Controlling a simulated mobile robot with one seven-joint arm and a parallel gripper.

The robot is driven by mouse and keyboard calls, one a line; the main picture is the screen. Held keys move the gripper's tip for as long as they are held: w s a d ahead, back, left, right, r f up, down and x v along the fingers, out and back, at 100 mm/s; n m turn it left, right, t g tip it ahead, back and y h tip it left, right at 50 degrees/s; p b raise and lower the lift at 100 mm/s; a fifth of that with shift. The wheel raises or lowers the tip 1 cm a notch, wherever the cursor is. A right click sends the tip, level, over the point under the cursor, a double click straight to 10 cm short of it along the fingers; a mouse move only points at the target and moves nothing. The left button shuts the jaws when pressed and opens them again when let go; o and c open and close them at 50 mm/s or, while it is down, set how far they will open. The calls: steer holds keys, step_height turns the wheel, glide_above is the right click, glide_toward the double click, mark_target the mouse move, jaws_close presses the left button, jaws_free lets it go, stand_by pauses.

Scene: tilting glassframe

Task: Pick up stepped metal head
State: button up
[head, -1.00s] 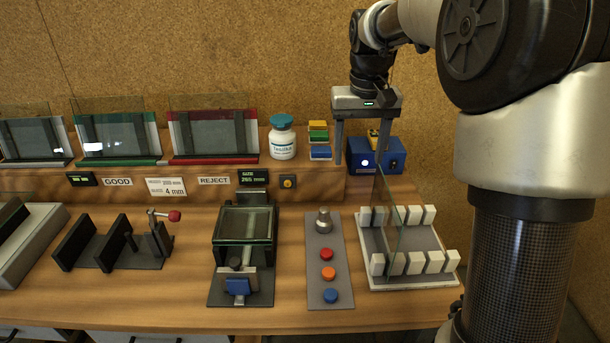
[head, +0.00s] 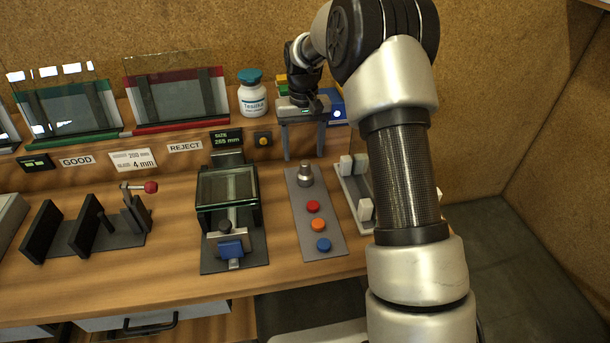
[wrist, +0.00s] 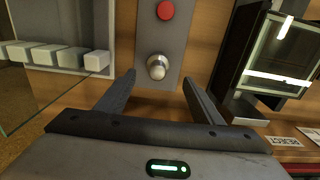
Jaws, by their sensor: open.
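The stepped metal head (head: 305,175) is a small silver piece standing at the far end of a grey plate (head: 331,226). In the wrist view the metal head (wrist: 157,67) lies ahead of the gap between my fingers, roughly centred. My gripper (head: 302,157) is open and empty, above and slightly behind the metal head in the head view. In the wrist view its two fingers (wrist: 158,84) are spread wide apart, and neither touches the head.
Red (head: 313,206), orange (head: 318,224) and blue (head: 323,244) buttons line the same plate. A rack with white blocks (head: 346,165) and a glass pane (wrist: 38,90) stands beside it. A glass-topped fixture (head: 229,207) stands left. A white bottle (head: 252,97) sits on the shelf.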

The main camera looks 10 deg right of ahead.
mark_target(305, 170)
step_height(305, 170, down, 3)
steer(key=shift+r, duration=0.1)
steer(key=shift+d+f, duration=0.2)
steer(key=shift+f, duration=2.4)
steer(key=c, duration=1.4)
